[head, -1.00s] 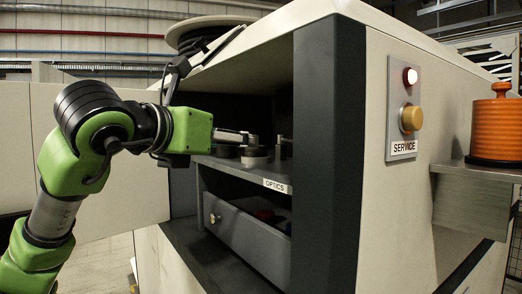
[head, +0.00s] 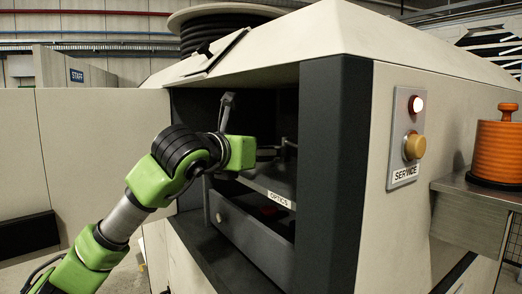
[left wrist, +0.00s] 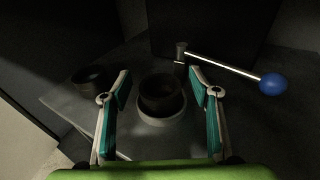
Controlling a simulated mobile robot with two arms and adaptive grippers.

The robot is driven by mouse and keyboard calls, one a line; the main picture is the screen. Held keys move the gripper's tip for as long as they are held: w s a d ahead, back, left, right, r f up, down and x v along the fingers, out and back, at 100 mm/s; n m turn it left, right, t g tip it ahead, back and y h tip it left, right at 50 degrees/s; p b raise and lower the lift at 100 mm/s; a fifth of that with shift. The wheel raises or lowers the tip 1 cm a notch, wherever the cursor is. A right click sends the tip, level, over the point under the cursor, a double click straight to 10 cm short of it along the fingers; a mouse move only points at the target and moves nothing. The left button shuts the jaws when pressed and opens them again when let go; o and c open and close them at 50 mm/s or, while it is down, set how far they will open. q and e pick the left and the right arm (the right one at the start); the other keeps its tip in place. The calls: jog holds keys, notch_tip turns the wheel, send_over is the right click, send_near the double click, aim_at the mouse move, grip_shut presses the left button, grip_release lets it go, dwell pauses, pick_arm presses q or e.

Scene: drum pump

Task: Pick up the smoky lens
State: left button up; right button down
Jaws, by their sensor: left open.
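My left gripper (left wrist: 160,72) is open, one finger on each side of a dark round lens-like piece (left wrist: 160,92). This piece sits in a pale ring (left wrist: 158,132) on the shelf (left wrist: 70,105), apart from both fingers. A second dark round piece (left wrist: 90,77) stands to the left, outside the left finger. Both look dark in the dim light, so I cannot tell which is the smoky lens. In the head view my left arm reaches into the cabinet above the shelf labelled OPTICS (head: 268,188); its fingers are hard to make out there. My right gripper is not in view.
A lever with a blue ball knob (left wrist: 273,84) lies beyond the right finger. The dark cabinet post (head: 333,170) stands right of the opening. A grey drawer (head: 250,230) is below the shelf. An orange ribbed object (head: 497,150) stands on the side ledge at right.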

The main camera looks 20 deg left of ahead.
pick_arm(q)
jog(key=shift+s, duration=0.1)
jog(key=shift+c, duration=0.5)
jog(key=c, duration=1.2)
